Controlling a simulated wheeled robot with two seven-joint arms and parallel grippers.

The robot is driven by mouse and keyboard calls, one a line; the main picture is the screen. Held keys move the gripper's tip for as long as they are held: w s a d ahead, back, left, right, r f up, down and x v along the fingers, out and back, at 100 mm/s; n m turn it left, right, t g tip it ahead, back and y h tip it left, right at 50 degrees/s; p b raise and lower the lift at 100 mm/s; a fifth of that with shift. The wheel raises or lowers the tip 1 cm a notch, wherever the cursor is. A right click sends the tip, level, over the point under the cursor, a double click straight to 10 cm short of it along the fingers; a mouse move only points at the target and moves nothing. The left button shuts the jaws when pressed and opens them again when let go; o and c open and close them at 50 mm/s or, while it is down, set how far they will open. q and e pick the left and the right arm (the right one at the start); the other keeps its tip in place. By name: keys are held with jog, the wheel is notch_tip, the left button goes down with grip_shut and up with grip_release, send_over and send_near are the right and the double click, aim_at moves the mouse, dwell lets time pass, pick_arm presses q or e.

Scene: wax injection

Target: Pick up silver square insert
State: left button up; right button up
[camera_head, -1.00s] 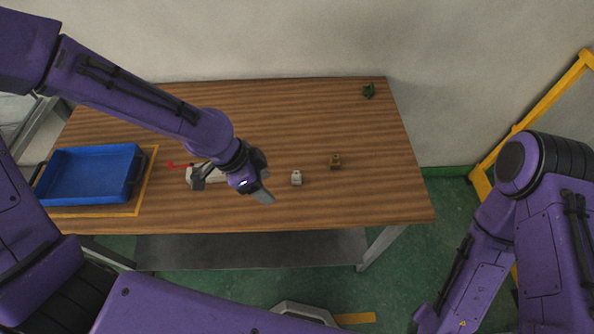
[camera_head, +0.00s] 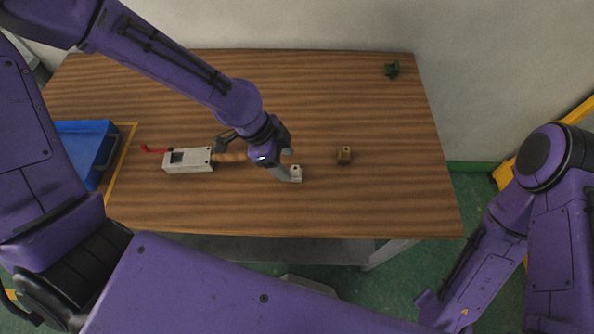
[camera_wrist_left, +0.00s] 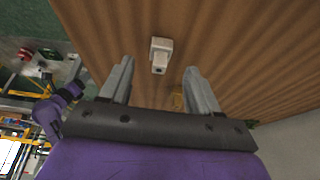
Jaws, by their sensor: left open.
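The silver square insert (camera_head: 296,174) is a small light-grey block with a hole, standing on the wooden table near its middle. My left gripper (camera_head: 287,162) is open and empty just left of it, one finger overlapping its left edge in the head view. In the left wrist view the insert (camera_wrist_left: 160,54) appears just beyond the gap between the open fingertips (camera_wrist_left: 160,66). It is not between the finger pads. I cannot tell whether a finger touches it. My right gripper is not in view; only the right arm shows.
A grey-white box (camera_head: 188,160) with a red handle lies to the left, beside a blue tray (camera_head: 102,160). A small green piece (camera_head: 391,69) is at the back right. The table's front right is clear.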

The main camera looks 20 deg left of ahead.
aim_at(293, 168)
pick_arm(q)
jog(key=x, duration=0.5)
jog(key=shift+w+d+r+p, duration=0.1)
jog(key=shift+d+p, duration=0.25)
jog(key=shift+p, duration=0.05)
jog(key=shift+w+d+f, duration=0.1)
jog(key=shift+w+f, duration=0.05)
jog(key=shift+f, duration=0.1)
grip_shut()
jog(key=shift+r, duration=0.15)
